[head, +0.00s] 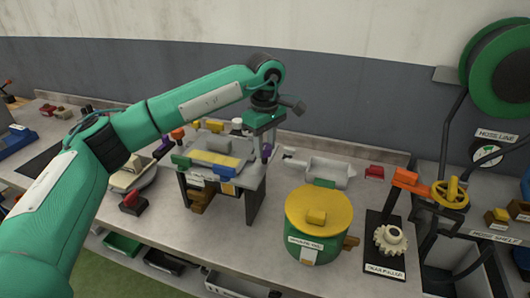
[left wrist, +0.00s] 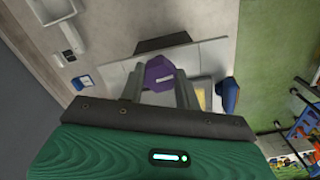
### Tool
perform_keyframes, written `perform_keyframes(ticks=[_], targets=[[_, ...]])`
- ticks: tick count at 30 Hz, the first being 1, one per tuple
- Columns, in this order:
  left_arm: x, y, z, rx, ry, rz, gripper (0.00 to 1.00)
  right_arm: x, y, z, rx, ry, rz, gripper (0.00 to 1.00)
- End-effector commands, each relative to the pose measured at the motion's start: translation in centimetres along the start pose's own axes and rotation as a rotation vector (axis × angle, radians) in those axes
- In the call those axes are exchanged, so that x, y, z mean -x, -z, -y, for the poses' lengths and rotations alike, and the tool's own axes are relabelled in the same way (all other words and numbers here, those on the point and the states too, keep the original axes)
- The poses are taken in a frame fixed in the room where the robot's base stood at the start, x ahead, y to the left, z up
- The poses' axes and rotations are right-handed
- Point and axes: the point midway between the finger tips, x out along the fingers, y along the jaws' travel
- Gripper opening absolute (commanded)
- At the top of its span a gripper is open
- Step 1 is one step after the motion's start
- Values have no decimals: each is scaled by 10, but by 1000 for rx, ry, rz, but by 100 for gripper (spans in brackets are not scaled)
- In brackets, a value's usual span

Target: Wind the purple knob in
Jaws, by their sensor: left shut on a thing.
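The purple knob (head: 267,151) sits at the right side of the small raised stand (head: 257,187) on the bench. My left gripper (head: 263,144) reaches down to it from above and is shut on it. In the left wrist view the purple knob (left wrist: 158,72) lies between the two grey fingers of my left gripper (left wrist: 160,82). The far side of the knob is hidden. My right gripper is in neither view.
A green pot with a yellow lid (head: 318,213) stands right of the stand, with a grey tray-like part (head: 328,172) behind it. A gear on a black base (head: 390,240) is further right.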

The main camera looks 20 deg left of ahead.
Motion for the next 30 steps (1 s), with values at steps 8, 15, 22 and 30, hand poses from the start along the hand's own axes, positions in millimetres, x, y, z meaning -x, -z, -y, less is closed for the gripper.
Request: perform_keyframes(ticks=[8,15,22,30], targets=[[0,0,0,-261,-5,-2,10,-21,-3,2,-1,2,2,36],[0,0,0,-489,-4,-2,10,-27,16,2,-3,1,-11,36],[1,1,0,-705,-5,-3,10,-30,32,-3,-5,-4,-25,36],[2,1,0,-922,-5,-3,10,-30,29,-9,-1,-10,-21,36]])
